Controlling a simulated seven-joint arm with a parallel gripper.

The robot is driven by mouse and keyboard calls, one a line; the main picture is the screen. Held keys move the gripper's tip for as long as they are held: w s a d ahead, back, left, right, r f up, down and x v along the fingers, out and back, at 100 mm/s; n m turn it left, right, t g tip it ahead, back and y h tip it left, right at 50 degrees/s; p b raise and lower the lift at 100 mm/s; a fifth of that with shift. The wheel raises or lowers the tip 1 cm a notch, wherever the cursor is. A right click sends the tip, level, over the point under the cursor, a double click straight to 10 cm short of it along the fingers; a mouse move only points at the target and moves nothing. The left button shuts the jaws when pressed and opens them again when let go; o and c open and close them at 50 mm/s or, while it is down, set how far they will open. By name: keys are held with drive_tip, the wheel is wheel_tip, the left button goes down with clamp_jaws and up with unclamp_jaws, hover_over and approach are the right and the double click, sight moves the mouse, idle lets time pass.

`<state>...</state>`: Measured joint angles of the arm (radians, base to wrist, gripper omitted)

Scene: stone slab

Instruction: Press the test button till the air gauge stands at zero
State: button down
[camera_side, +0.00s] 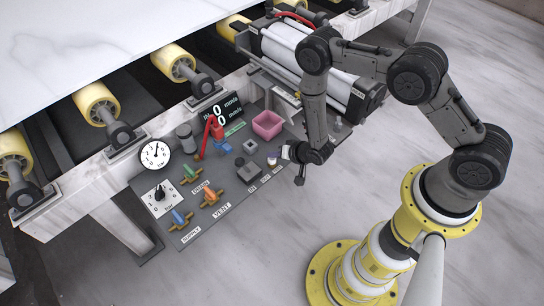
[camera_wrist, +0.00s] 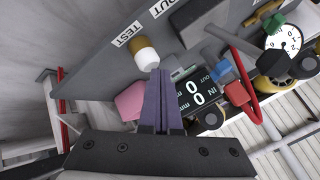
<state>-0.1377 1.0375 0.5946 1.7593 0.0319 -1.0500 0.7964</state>
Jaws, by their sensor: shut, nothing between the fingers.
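The test button (camera_wrist: 146,56) is a white cap with a brown-gold collar beside the TEST label (camera_wrist: 122,34) in the wrist view. My gripper (camera_wrist: 160,73) is shut and empty, its purple-grey fingertips right by the white cap; I cannot tell whether they touch it.
The grey panel (camera_side: 228,205) carries a dial with a black knob (camera_side: 160,196), blue, orange and green valve handles, a pink bin (camera_side: 267,125) and a black display (camera_side: 221,109) reading two zeros. Yellow rollers (camera_side: 95,103) and a white cylinder lie behind.

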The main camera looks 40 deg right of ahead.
sight(274, 160)
drive_tip(key=shift+f, duration=0.2)
drive_tip(key=shift+r, duration=0.15)
idle(0.3)
drive_tip(key=shift+r, duration=0.85)
drive_tip(key=shift+r, duration=2.55)
